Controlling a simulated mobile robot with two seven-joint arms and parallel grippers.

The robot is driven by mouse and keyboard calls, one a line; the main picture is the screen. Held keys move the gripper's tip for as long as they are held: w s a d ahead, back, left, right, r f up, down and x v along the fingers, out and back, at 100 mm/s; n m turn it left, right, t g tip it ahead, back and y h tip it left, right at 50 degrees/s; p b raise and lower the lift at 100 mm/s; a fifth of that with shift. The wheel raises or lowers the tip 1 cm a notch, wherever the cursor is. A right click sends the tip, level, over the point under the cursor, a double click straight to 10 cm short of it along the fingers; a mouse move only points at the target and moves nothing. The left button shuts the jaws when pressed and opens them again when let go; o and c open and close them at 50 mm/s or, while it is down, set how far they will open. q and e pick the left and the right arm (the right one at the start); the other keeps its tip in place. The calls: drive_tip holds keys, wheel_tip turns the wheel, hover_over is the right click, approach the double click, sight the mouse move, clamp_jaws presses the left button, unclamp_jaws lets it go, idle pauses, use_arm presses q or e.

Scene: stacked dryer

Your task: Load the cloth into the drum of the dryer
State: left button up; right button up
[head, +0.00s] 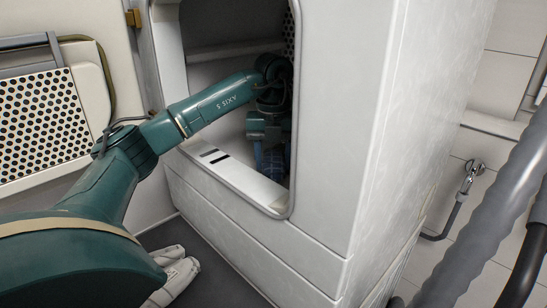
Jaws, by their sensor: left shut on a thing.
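The dryer (345,120) is a white cabinet with a tall rounded opening in its front. My left arm reaches through this opening, and my left gripper (269,143) is inside, pointing down. It is shut on the blue cloth (270,162), which hangs below it behind the lower lip of the opening. The cloth's lower end is hidden by the lip, and the fingertips are dark and small. Part of the drum (289,35) shows as a perforated dark wall at the upper right of the opening. My right gripper is not in view.
A panel with black holes (40,118) stands at the left, beside my arm. A pale crumpled-looking thing (178,274) is low at the dryer's foot, partly behind my arm. A wall tap (474,168) and thick grey hoses (490,200) are at the right.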

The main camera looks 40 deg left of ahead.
sight(274, 158)
use_arm(q)
drive_tip(key=shift+f, duration=0.55)
drive_tip(key=shift+f, duration=0.1)
drive_tip(key=o, duration=1)
wheel_tip(274, 158, up, 13)
drive_tip(key=shift+r+p, duration=0.15)
drive_tip(key=shift+p, duration=0.55)
